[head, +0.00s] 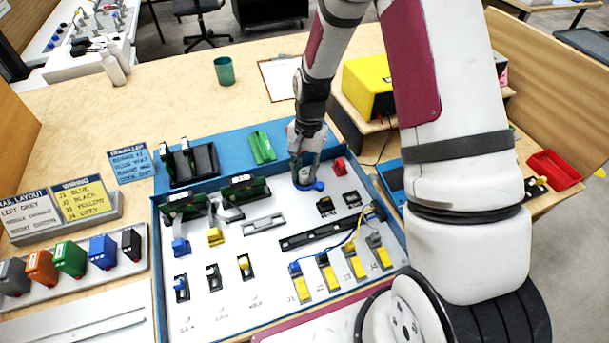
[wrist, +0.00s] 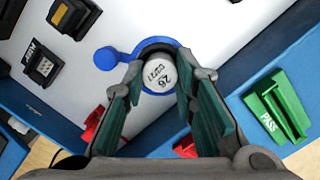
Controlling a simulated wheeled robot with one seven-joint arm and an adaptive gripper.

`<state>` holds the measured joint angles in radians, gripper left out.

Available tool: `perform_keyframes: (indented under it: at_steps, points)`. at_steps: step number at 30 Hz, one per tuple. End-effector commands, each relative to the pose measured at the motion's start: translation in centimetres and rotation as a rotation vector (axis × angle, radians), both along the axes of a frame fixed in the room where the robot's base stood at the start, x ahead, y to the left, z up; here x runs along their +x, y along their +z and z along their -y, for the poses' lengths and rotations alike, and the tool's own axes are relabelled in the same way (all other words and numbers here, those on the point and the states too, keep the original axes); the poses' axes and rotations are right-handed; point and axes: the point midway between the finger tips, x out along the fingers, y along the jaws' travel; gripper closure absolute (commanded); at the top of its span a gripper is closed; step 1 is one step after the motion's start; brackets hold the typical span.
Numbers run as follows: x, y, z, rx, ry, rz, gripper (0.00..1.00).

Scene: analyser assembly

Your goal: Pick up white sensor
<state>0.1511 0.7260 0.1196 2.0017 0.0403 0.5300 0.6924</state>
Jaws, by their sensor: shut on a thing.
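The white sensor (wrist: 159,74) is a round white piece with dark printed text on its top. It sits within a blue ring-shaped holder (wrist: 128,57) on the white panel. My gripper (wrist: 158,88) is shut on the sensor, with one finger on each side of it. In the head view my gripper (head: 304,165) points down over the blue holder (head: 314,186) and hides the sensor. I cannot tell whether the sensor is lifted clear of the holder.
A green PASS tray (wrist: 277,108) and a red part (wrist: 187,146) lie near the gripper. Black modules (head: 326,206) sit on the panel. The blue tray's raised wall (head: 155,250) borders it. A yellow box (head: 368,88) stands behind at the right.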

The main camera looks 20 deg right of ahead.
Motion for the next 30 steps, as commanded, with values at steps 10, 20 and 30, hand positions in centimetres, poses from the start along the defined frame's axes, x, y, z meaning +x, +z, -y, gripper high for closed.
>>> perform_keyframes:
  at_steps: [10, 20, 30]
  points:
    - [0.1, 1.2, 0.0, -0.001, 0.001, 0.002, 0.94]
    - [-3.5, 3.9, 0.2, 0.000, -0.002, -0.002, 0.94]
    - [-10.5, 4.6, 0.4, 0.000, -0.002, 0.000, 0.94]
